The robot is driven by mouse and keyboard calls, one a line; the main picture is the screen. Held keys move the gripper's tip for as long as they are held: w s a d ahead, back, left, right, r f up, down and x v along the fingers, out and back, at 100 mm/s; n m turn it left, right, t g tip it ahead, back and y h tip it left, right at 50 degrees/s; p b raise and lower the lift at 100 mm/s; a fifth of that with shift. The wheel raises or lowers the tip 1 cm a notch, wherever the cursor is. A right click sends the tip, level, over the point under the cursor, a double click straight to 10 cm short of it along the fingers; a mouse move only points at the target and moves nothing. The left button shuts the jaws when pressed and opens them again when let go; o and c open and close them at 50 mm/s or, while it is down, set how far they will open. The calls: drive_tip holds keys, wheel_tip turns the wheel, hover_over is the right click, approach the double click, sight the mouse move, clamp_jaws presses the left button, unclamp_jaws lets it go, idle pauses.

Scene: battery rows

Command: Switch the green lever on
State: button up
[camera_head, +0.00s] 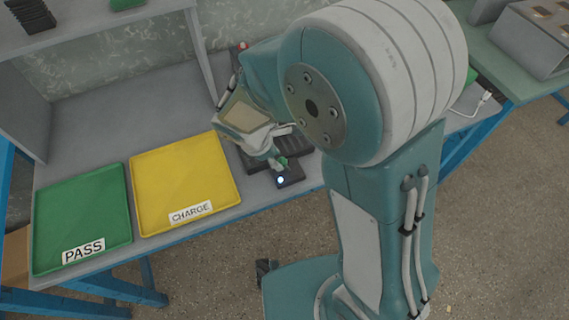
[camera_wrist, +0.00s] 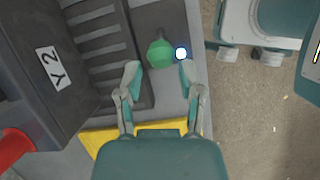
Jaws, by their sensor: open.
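The green lever (camera_wrist: 160,53) shows in the wrist view as a round green knob on a dark base. A small bright white-blue light (camera_wrist: 181,53) glows beside it, and this light also shows in the head view (camera_head: 281,180). My gripper (camera_wrist: 160,73) is open, with one fingertip on each side of the knob. The knob sits at the front of the gap between the fingertips; I cannot tell if either finger touches it. In the head view my gripper (camera_head: 276,163) reaches down over the dark lever base (camera_head: 291,174), and the lever is mostly hidden.
A dark slotted unit (camera_wrist: 104,40) and a dark box labelled Y2 (camera_wrist: 50,90) with a red part (camera_wrist: 14,142) stand close left of my gripper. A yellow CHARGE tray (camera_head: 180,180) and green PASS tray (camera_head: 82,220) lie left on the grey bench (camera_head: 85,105).

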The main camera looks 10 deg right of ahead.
sight(280, 161)
drive_tip(key=x, duration=0.5)
drive_tip(key=shift+d+f, duration=0.15)
drive_tip(key=shift+d, duration=0.05)
clamp_jaws()
